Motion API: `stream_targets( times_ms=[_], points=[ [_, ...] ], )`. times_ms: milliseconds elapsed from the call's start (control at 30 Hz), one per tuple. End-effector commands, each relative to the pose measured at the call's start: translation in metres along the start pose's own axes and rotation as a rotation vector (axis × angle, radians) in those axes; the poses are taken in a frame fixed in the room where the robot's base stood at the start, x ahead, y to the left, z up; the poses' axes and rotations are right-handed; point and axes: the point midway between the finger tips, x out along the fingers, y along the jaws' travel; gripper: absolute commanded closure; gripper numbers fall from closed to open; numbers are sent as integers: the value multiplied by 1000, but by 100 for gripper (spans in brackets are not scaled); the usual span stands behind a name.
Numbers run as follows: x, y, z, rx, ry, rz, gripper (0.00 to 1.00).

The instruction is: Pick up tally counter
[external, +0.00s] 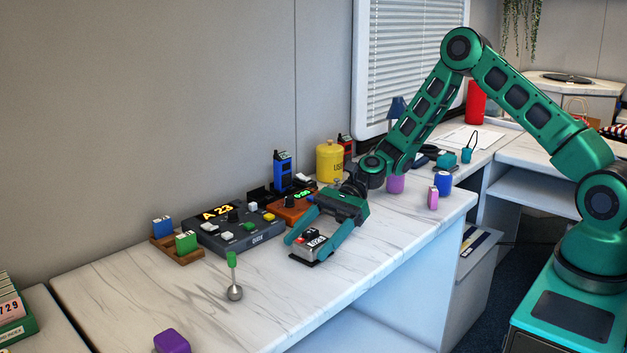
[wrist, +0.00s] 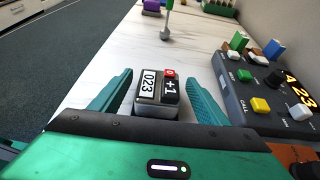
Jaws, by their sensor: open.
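The tally counter (external: 311,243) is a small silver box with a white number window, a black panel and a red button. It sits on the white marble-pattern counter. My gripper (external: 318,240) is open, with a teal finger on each side of the counter. In the wrist view the tally counter (wrist: 158,90) shows "023" and "+1" and lies between the two spread fingers (wrist: 155,95). Gaps show between it and both fingers.
A grey console (external: 236,228) reading "A 23" stands behind and left of my gripper. An orange device (external: 291,208) is close behind it. A green-handled metal tool (external: 234,292) and a purple block (external: 172,341) are at the front left. Countertop (external: 350,275) near the front edge is clear.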

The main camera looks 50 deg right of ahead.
Motion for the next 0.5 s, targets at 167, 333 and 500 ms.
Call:
stream_targets(
  times_ms=[167,333,500],
  points=[
    [0,0,0,0,0,0,38],
    [0,0,0,0,0,0,79],
    [0,0,1,-1,-2,0,89]
  ],
)
